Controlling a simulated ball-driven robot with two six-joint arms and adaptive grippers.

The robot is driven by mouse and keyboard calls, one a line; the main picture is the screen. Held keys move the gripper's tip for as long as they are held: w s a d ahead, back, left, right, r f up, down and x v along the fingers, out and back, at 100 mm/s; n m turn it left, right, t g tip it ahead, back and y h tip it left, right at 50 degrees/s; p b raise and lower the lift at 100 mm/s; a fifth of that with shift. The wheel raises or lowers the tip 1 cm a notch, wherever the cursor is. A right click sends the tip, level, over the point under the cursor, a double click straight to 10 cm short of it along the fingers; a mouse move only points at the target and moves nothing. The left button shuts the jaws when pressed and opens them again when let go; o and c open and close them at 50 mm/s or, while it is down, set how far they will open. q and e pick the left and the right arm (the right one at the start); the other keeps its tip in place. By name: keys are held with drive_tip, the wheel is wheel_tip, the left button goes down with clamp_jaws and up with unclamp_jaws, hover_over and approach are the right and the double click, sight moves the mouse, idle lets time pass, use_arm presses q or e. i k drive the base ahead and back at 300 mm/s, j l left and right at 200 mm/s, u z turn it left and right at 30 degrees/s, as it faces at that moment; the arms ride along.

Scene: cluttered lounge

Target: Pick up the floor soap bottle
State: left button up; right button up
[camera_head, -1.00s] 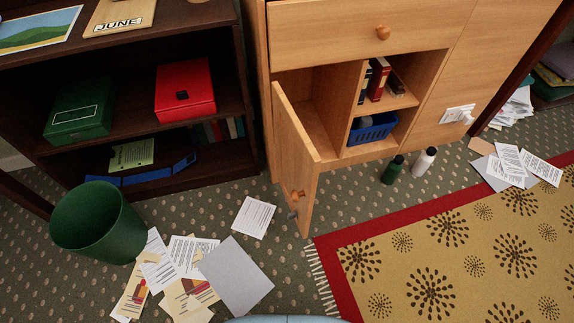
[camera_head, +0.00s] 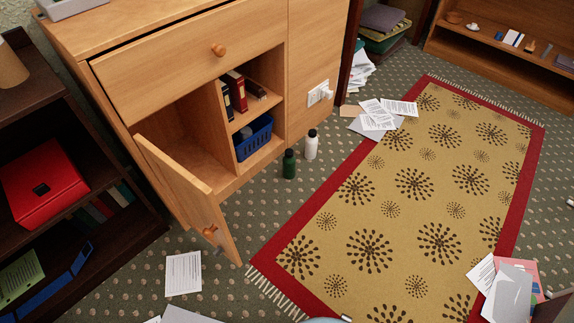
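Two small bottles stand upright on the floor in front of the wooden cabinet, close beside each other. One is a dark green bottle (camera_head: 289,164) with a dark cap. The other is a white bottle (camera_head: 311,145) with a dark cap, just behind and to the right. I cannot tell from labels which one holds soap. Neither of my grippers shows in the head view.
The wooden cabinet (camera_head: 160,75) has a door (camera_head: 190,195) swung open toward the floor, left of the bottles. A yellow and red rug (camera_head: 400,205) lies right of them. Papers (camera_head: 378,117) lie near the rug, and a dark shelf (camera_head: 85,215) stands left.

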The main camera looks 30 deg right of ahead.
sight(289, 159)
drive_tip(key=l+u, duration=0.1)
drive_tip(key=u, duration=0.5)
drive_tip(key=l+u, duration=0.45)
drive_tip(key=l, duration=0.3)
drive_tip(key=k+l+u, duration=0.1)
drive_tip(key=l+u, duration=0.3)
drive_tip(key=l, duration=0.35)
drive_tip(key=k+l, duration=0.1)
drive_tip(key=l, duration=0.7)
drive_tip(key=k+l+u, duration=0.1)
drive_tip(key=l, duration=0.25)
drive_tip(key=k+l, duration=0.15)
drive_tip(key=l, duration=0.25)
drive_tip(key=k+l, duration=0.1)
drive_tip(key=l, duration=0.3)
drive_tip(key=k+l+u, duration=0.1)
drive_tip(key=l, duration=0.3)
